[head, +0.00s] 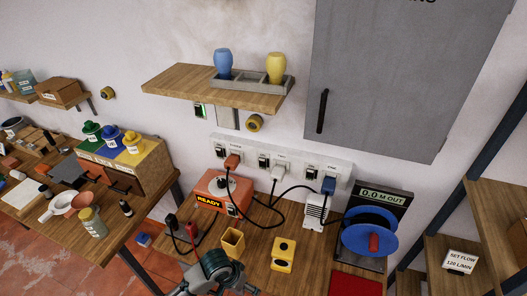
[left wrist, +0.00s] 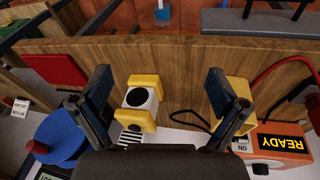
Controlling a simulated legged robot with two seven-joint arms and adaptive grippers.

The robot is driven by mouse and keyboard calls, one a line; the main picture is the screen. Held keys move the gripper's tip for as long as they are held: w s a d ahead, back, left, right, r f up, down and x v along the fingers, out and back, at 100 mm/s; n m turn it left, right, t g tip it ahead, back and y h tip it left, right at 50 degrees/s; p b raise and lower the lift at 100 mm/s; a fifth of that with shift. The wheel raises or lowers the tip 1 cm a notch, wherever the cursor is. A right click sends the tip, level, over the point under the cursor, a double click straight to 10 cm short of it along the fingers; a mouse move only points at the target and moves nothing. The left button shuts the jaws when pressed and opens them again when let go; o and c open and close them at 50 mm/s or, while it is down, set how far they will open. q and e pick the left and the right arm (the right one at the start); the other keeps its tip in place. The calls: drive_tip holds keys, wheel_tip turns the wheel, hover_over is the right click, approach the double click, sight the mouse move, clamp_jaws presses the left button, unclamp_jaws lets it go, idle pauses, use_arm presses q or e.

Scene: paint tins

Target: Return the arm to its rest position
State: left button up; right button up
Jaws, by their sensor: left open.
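My left gripper (head: 212,272) is low in the head view, over the front part of the wooden bench (head: 257,222). In the left wrist view its two fingers (left wrist: 160,78) are spread wide with nothing held between them. Beyond the gap a yellow block with a black round face (left wrist: 140,98) stands on the bench. It also shows in the head view (head: 283,254), right of the gripper. A yellow open-topped holder (head: 232,243) stands just behind the gripper; in the wrist view it is partly behind the right finger. My right gripper is not in view.
An orange READY box (head: 222,189) with cables and plugs stands behind the gripper. A blue reel (head: 369,233) and red mat (head: 354,285) are to the right. A shelf (head: 190,85) holds blue and yellow vases above. A cluttered bench (head: 104,240) stands left.

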use_arm(q)
drive_tip(key=s+a+f+n+t+y, duration=0.15)
drive_tip(key=s+a+f, duration=0.25)
drive_tip(key=s+a, duration=0.4)
drive_tip(key=s+a+f+n+t+y, duration=0.1)
drive_tip(key=s+a+f+n+y, duration=0.1)
drive_tip(key=s+a+f, duration=0.35)
drive_tip(key=s+a+f+g, duration=0.1)
drive_tip(key=a+f, duration=0.1)
drive_tip(key=f, duration=0.9)
drive_tip(key=s+a+f, duration=0.1)
drive_tip(key=f, duration=1)
drive_tip(key=s+a+f+g, duration=0.1)
drive_tip(key=s+a+f, duration=0.1)
drive_tip(key=s+f, duration=1.6)
drive_tip(key=shift+s+a+f+g, duration=0.35)
drive_tip(key=shift+s+f, duration=0.05)
drive_tip(key=shift+f, duration=0.5)
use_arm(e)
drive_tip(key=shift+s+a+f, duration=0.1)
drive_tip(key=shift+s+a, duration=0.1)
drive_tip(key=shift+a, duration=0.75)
